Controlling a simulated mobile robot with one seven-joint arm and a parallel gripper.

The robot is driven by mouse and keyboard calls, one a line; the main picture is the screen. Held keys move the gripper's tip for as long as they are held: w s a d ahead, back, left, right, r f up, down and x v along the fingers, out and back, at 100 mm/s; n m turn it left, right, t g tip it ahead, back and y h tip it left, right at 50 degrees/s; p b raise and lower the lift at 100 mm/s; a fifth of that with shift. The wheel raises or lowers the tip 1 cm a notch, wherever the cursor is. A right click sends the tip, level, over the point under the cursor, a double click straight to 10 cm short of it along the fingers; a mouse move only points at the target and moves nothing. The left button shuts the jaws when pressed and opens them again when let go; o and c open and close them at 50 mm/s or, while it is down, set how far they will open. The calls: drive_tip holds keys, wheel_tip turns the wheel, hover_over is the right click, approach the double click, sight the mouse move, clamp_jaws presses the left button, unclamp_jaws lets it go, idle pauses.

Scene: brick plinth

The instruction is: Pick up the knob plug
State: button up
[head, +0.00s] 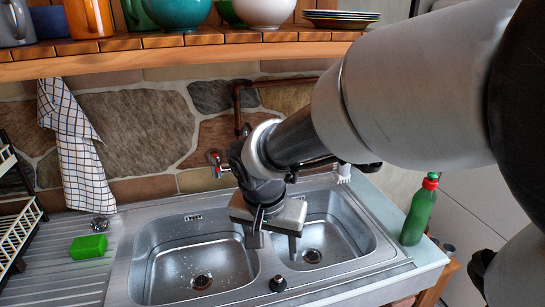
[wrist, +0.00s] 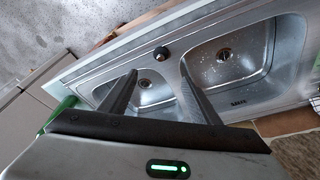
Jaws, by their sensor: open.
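The knob plug (head: 278,283), a small black piece with a rounded top, stands on the steel front rim of the sink (head: 120,285), between the two basins. My gripper (head: 273,245) is open and empty above the sink, pointing down, a little behind the plug in the head view. In the wrist view the plug (wrist: 161,54) shows just beyond my two spread fingertips (wrist: 158,69), roughly midway between them. The fingers look apart from it. Nothing hides the plug in either view.
The tap (head: 217,160) is on the stone wall behind the basins. A green bottle (head: 418,212) stands right of the sink. A green sponge (head: 88,246) lies on the left drainer. A wooden shelf (head: 200,40) with crockery hangs above. The rim around the plug is clear.

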drive_tip(key=b, duration=0.1)
hover_over(278, 278)
drive_tip(key=s, duration=0.2)
wheel_tip(278, 278, down, 10)
drive_tip(key=f, duration=0.1)
drive_tip(key=x, duration=0.6)
drive_tip(key=shift+w+a+b, duration=0.15)
drive_tip(key=shift+a+b, duration=0.15)
drive_tip(key=shift+b, duration=0.05)
drive_tip(key=shift+r, duration=0.1)
drive_tip(key=c, duration=1.1)
